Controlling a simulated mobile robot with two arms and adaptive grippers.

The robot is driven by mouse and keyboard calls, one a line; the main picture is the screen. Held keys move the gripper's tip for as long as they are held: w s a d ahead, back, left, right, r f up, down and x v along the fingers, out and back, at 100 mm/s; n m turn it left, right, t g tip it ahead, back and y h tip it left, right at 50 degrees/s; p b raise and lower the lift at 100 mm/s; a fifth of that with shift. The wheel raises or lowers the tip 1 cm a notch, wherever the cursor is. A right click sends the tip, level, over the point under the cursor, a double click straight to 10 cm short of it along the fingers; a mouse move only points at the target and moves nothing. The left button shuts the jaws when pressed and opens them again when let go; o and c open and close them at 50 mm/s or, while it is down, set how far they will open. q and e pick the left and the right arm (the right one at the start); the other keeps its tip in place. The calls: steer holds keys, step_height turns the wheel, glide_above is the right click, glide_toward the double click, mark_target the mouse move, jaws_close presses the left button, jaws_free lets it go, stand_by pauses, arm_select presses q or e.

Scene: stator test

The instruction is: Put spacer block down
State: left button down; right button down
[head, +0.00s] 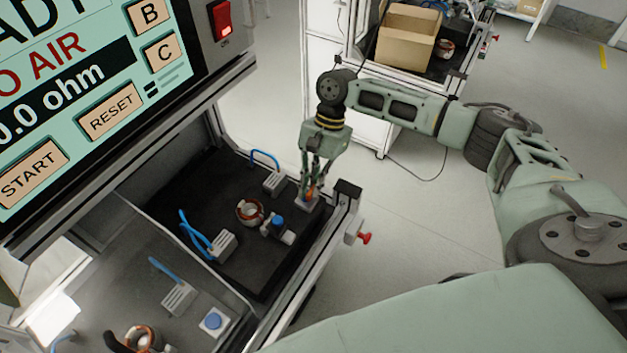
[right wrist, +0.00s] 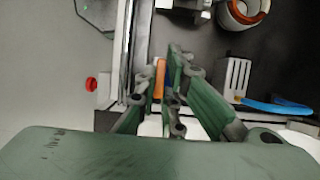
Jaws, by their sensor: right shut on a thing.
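My right gripper (head: 311,188) reaches down from above at the right end of the black work surface. It is shut on a small piece with an orange face, which I take as the spacer block (head: 309,195); the fingers hide most of it. In the right wrist view the orange piece (right wrist: 160,78) shows between the fingertips of the gripper (right wrist: 168,72), with a blue patch beside it. A small grey block (head: 306,205) is directly below the fingertips. Whether the held piece touches it, I cannot tell. My left gripper is not in view.
Near the gripper are a grey connector (head: 275,184) with a blue cable, a copper-wound ring (head: 249,211) and a blue-topped part (head: 277,222). Another connector (head: 223,246) lies further left. A metal rail (head: 322,250) with a red knob (head: 365,238) borders the right side.

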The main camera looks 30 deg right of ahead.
steer(key=shift+f, duration=0.2)
steer(key=c, duration=1.9)
jaws_free()
steer(key=shift+o, duration=0.2)
